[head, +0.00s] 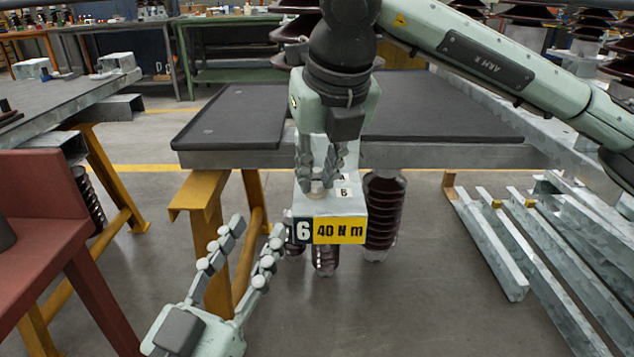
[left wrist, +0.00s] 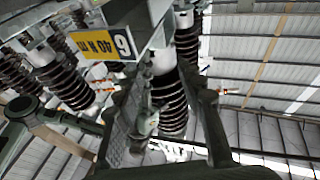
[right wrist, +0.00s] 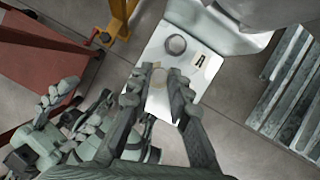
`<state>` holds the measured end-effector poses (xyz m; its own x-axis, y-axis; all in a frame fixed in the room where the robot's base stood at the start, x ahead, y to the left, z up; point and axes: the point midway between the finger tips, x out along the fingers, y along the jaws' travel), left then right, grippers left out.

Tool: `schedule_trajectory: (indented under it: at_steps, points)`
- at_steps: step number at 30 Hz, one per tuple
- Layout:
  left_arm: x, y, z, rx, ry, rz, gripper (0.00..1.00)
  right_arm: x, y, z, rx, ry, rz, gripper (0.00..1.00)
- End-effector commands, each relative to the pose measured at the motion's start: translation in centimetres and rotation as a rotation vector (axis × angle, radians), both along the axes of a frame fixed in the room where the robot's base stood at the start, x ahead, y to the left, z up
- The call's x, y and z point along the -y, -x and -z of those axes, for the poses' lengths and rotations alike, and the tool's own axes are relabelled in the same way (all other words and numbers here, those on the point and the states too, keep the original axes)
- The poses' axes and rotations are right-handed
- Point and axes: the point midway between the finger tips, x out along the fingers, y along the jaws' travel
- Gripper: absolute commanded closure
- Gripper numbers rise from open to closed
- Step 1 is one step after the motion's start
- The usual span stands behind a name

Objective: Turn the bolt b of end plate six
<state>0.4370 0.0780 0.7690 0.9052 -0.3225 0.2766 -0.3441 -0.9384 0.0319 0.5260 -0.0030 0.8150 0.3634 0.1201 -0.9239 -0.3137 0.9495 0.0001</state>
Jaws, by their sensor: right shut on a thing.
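End plate six (head: 320,207) is a pale metal plate at the centre of the head view, with a "6 40 N m" label (head: 330,230) on its front face. A small "B" tag (head: 343,192) is on its top. My right gripper (head: 318,180) points down and is shut on bolt b (head: 317,188), mostly hidden by the fingers. In the right wrist view the bolt (right wrist: 157,80) shows between the fingers, with a ring (right wrist: 175,45) and an "A" tag (right wrist: 200,65) beyond. My left gripper (head: 258,227) is open and empty, low and left of the plate.
Dark ribbed insulators (head: 383,212) hang below and behind the plate. A dark-topped table (head: 235,115) stands behind, on yellow trestles (head: 200,195). A red stand (head: 40,215) is at the left. Metal bars (head: 490,245) lie on the floor at the right.

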Motion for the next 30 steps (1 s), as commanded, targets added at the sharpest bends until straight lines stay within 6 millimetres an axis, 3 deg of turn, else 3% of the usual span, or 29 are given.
schedule_trajectory:
  at_steps: [2,13,30]
  points:
    - [0.3,0.8,-1.6,0.093,0.049,0.011,0.61,0.1,0.0,0.3,0.000,-0.001,-0.046,1.00]
    - [-1.4,2.5,-5.5,0.385,0.137,-0.015,0.61,0.3,-0.2,0.2,-0.002,-0.002,-0.365,1.00]
    - [-1.6,2.9,-6.2,0.423,0.150,-0.019,0.61,0.5,-0.4,0.0,-0.004,-0.002,-0.822,1.00]
